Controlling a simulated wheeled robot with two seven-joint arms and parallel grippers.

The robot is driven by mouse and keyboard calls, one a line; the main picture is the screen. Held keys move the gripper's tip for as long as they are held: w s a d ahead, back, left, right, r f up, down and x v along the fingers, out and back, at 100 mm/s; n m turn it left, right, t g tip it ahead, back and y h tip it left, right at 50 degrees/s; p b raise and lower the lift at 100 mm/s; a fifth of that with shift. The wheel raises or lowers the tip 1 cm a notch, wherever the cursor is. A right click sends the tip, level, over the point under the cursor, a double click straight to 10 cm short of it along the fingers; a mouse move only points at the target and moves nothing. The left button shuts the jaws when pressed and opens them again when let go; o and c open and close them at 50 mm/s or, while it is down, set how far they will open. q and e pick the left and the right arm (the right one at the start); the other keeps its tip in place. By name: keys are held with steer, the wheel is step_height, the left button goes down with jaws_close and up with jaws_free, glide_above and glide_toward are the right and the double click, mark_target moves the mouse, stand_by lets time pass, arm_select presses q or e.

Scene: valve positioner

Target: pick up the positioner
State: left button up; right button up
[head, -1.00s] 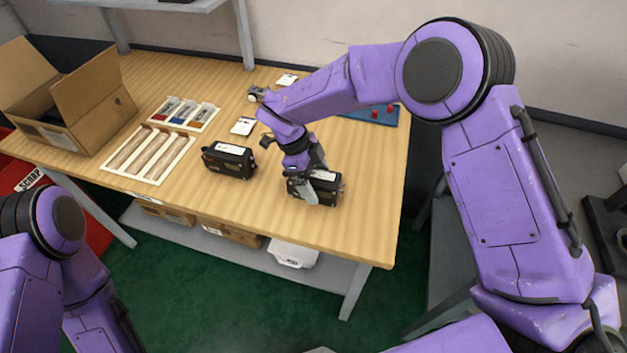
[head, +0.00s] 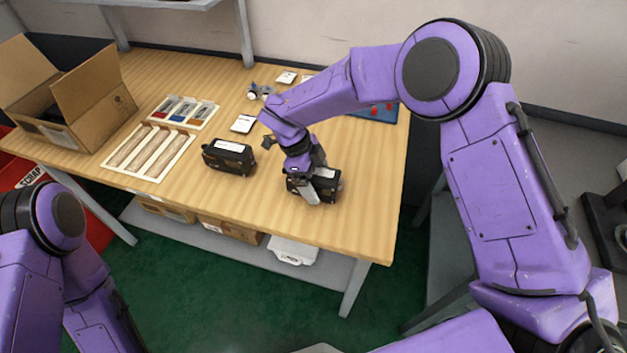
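A black box-shaped positioner (head: 328,183) with a pale label on top stands on the wooden table near its right front part. My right gripper (head: 312,188) is down at this positioner, with one grey finger in front of its near side. The other finger is hidden, so I cannot tell whether the fingers press on it. A second, similar black positioner (head: 228,157) with a white label stands to the left, apart from the gripper. My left gripper is out of view; only part of the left arm shows at the lower left.
An open cardboard box (head: 88,112) stands at the table's left end. A slotted tray (head: 150,152) and a tray of small coloured parts (head: 184,112) lie beside it. A blue mat (head: 378,111) lies behind my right arm. The table's front right corner (head: 375,240) is clear.

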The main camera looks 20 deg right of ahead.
steer(key=c, duration=1.5)
steer(key=shift+o, duration=0.2)
steer(key=shift+r, duration=0.1)
